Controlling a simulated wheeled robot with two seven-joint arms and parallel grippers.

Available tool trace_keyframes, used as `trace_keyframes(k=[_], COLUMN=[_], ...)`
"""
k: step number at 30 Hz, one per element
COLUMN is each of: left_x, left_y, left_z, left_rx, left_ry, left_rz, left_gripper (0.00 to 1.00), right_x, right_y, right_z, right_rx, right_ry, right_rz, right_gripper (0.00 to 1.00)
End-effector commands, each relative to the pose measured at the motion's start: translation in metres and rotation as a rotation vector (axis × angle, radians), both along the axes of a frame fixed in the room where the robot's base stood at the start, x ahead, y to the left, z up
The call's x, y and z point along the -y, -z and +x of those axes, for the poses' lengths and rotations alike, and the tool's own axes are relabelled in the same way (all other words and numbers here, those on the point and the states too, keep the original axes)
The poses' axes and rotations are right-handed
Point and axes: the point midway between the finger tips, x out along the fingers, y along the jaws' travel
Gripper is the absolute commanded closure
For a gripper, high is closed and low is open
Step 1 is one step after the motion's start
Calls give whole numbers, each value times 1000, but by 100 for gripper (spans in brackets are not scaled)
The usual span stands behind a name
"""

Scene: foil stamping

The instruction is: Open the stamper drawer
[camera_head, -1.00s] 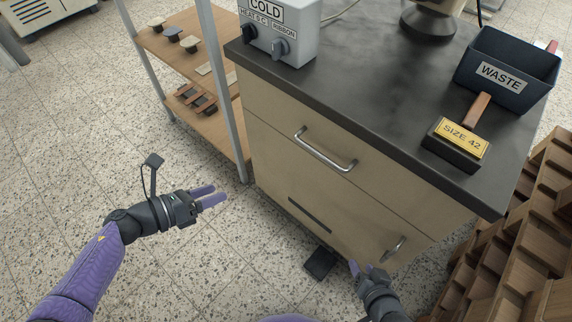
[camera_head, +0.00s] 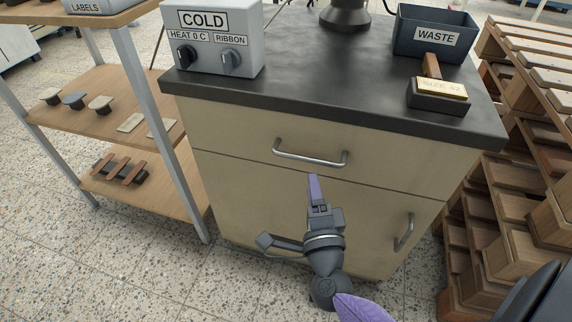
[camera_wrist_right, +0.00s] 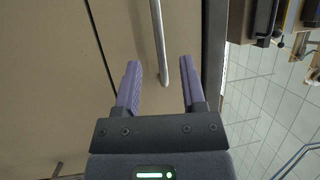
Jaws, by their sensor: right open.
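The stamper drawer (camera_head: 232,137) is the beige upper front under the dark counter, and it is shut. Its silver bar handle (camera_head: 310,160) runs across it. My right gripper (camera_head: 313,180) is in front of the cabinet, its fingertips just below the handle in the head view. In the right wrist view my right gripper (camera_wrist_right: 159,64) is open, with purple fingers on either side of the handle's end (camera_wrist_right: 161,60). I cannot tell whether the bar is truly between the fingers in depth. Nothing is held. My left gripper is out of view.
A lower door with its own handle (camera_head: 404,232) is below the drawer. On the counter are the COLD control box (camera_head: 212,40), the waste bin (camera_head: 432,36) and the SIZE 42 block (camera_head: 438,97). A shelf (camera_head: 62,120) stands left, wooden pallets (camera_head: 520,190) right.

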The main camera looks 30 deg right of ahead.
Motion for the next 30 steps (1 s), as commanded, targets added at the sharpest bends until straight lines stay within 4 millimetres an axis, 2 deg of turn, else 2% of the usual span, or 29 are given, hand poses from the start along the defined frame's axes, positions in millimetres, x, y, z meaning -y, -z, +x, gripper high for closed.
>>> trace_keyframes(k=[3, 9, 13, 20, 27, 28, 30], left_x=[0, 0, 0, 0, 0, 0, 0], left_y=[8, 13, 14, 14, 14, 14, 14], left_z=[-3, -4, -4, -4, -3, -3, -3], left_rx=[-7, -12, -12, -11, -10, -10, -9], left_ry=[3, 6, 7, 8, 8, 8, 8], left_rz=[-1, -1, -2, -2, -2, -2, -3], left_gripper=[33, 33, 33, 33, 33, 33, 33], right_x=[13, 28, 32, 32, 32, 32, 32], right_y=[-2, -8, -11, -12, -12, -12, -12], right_z=[27, 57, 64, 65, 65, 65, 65], right_rx=[1, -3, -3, -4, -5, -5, -5], right_ry=[-1, -1, -1, -2, -2, -2, -2], right_rz=[-3, -3, -3, -4, -5, -5, -5], right_gripper=[47, 47, 47, 47, 96, 100, 100])
